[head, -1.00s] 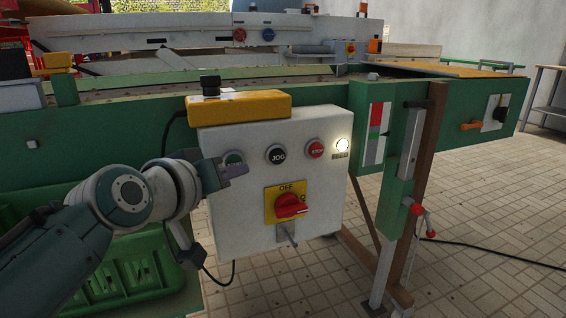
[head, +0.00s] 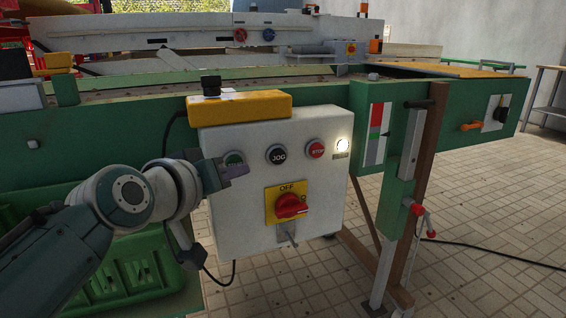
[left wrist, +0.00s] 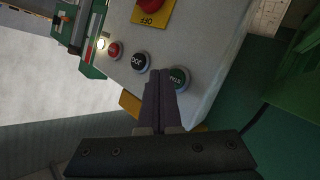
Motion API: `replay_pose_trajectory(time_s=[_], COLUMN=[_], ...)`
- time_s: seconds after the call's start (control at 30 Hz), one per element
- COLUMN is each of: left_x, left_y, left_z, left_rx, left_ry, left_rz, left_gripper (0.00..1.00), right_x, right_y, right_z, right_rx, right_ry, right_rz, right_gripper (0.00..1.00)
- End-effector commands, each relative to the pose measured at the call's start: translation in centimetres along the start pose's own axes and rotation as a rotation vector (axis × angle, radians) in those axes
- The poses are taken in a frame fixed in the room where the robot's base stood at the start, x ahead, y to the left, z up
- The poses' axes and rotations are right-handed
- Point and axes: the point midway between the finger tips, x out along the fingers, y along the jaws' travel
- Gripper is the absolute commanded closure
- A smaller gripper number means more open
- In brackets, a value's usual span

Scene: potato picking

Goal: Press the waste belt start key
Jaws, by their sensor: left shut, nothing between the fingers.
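The green start key (head: 233,157) is at the left of the key row on the white control box, partly covered by my left gripper (head: 243,171). In the left wrist view the key (left wrist: 179,77) carries a white label and sits just right of the fingertips of my left gripper (left wrist: 165,72). These dark fingers are shut together with nothing between them. They point at the box face between the green key and the black JOG key (head: 276,155). I cannot tell whether they touch a key. My right gripper is not in view.
The red STOP key (head: 316,150) and a lit white lamp (head: 342,144) lie farther right. Below is a red rotary switch (head: 291,206) on a yellow plate. A yellow case (head: 240,107) tops the box. A green crate (head: 125,275) stands lower left.

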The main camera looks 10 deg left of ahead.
Motion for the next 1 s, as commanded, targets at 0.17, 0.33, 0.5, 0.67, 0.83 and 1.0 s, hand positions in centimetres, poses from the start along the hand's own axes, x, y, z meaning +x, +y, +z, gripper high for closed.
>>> replay_pose_trajectory(time_s=[0.17,0.33,0.5,0.67,0.83,1.0], left_x=[0.0,0.01,0.29,0.61,0.6,0.61], left_y=[0.0,-0.01,-0.23,-0.46,-0.43,-0.45], left_z=[0.0,-0.01,-0.16,-0.39,-0.44,-0.44], left_rx=[0.0,0.0,0.001,0.0,-0.001,0.0], left_ry=[0.0,0.0,0.001,0.0,0.0,0.0], left_rz=[0.0,0.0,0.0,0.0,0.0,0.0], left_gripper=[1.0,1.0,1.0,1.0,1.0,1.0], right_x=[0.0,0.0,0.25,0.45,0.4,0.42], right_y=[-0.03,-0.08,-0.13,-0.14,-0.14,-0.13], right_z=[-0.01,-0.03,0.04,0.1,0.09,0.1], right_rx=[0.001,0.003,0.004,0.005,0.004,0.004], right_ry=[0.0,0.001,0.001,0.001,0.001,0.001], right_rz=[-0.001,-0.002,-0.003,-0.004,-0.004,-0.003], right_gripper=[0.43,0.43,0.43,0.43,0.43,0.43])
